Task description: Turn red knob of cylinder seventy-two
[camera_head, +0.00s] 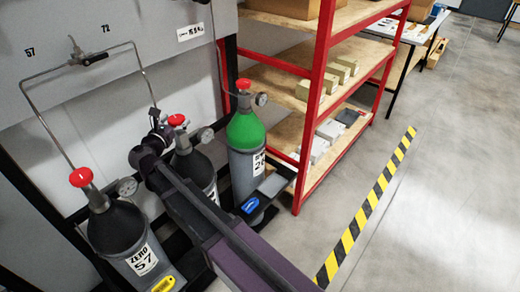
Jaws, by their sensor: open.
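The middle gas cylinder (203,172) stands under the wall label 72 (106,28); my arm hides much of it and its own label. Its red knob (177,119) sits on top, with a gauge (206,135) to the right. My gripper (160,124) is open and empty, just left of this knob and close to it. I cannot tell whether they touch. My purple and black arm crosses in front of the cylinder from the lower right.
A dark cylinder marked ZERO 57 (118,230) with a red knob (81,177) stands at left. A green-topped cylinder (246,133) stands at right. A red shelf (318,70) and open floor lie further right.

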